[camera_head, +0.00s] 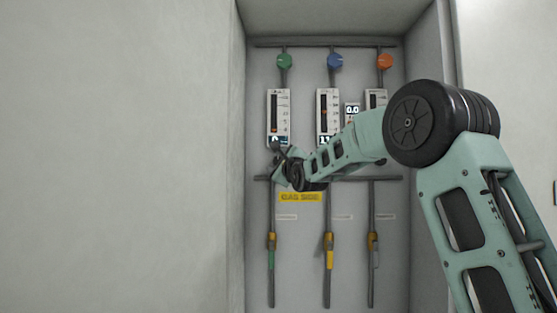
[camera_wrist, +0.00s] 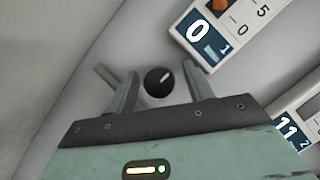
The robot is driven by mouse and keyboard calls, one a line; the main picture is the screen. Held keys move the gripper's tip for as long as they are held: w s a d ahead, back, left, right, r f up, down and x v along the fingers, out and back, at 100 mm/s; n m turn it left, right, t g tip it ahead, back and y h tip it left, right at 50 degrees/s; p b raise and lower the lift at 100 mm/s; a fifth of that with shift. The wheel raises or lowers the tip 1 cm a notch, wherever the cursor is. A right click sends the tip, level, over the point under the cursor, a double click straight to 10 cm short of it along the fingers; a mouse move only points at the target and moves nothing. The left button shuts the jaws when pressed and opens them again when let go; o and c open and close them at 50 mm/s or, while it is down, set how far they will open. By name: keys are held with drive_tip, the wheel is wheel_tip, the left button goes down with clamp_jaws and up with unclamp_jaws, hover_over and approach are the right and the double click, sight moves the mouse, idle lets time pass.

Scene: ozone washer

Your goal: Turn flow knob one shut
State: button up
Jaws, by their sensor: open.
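Flow knob one is a small round black knob (camera_wrist: 158,81) with a white pointer line tilted toward the upper right. It sits below the first flow meter (camera_head: 278,116), whose display (camera_wrist: 208,32) reads 0 and carries a small 1. My gripper (camera_wrist: 162,75) is open, with one finger on each side of the knob and visible gaps between. I cannot tell how deep the fingertips reach around it. In the head view my gripper (camera_head: 279,160) is in front of the panel below the first meter, and the knob cannot be made out clearly there.
A second flow meter (camera_head: 328,112) stands to the right; its display (camera_wrist: 290,130) reads 11. A third meter (camera_head: 375,98) is partly behind my arm. Green (camera_head: 284,61), blue (camera_head: 335,61) and orange (camera_head: 385,61) knobs sit above. The recess's left wall (camera_head: 238,180) is close to my gripper.

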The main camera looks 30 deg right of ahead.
drive_tip(key=c, duration=1)
drive_tip(key=shift+o, duration=0.2)
